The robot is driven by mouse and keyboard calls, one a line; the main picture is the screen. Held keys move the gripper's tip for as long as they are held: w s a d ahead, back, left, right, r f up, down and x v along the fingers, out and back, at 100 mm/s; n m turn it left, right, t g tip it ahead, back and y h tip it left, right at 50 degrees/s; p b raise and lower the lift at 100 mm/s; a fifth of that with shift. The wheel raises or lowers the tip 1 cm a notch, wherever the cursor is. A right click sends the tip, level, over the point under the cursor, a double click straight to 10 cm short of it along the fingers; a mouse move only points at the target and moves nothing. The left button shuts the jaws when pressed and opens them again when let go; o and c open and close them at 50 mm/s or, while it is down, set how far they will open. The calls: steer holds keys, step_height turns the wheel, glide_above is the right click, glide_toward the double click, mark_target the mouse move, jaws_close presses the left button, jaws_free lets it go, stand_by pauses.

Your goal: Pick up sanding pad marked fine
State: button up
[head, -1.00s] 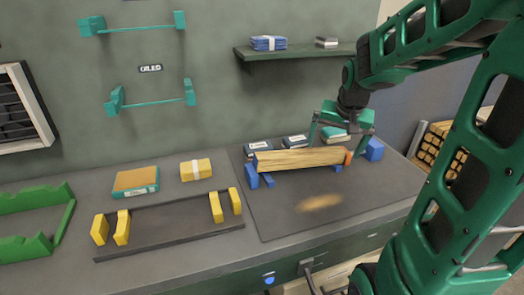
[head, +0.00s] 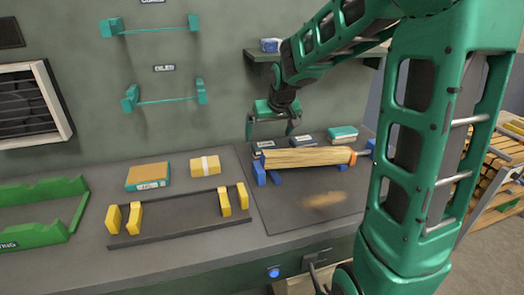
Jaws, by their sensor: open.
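Several small blocks that could be sanding pads show, but their labels are too small to read, so I cannot tell which is marked fine. Two dark pads with white labels, a left one (head: 263,146) and a right one (head: 305,142), lie at the back of the dark mat. A teal pad with a pale side (head: 342,134) lies to their right. An orange-topped teal block with a label (head: 148,177) lies on the bench at left. My gripper (head: 271,132) is open and empty, pointing down near the left dark pad and apparently above it.
A wooden piece (head: 305,157) rests on blue supports (head: 259,173) on the dark mat (head: 285,217), in front of the pads. A banded yellow block (head: 205,166), a rack with yellow posts (head: 180,217) and a green holder (head: 38,238) stand to the left. A shelf (head: 257,56) is above.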

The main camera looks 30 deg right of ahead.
mark_target(266, 145)
steer(key=shift+s+x, duration=0.1)
steer(key=shift+x, duration=1.85)
steer(key=shift+s+x, duration=0.15)
steer(key=shift+x, duration=1.8)
steer(key=shift+f, duration=0.1)
steer(key=c, duration=1.2)
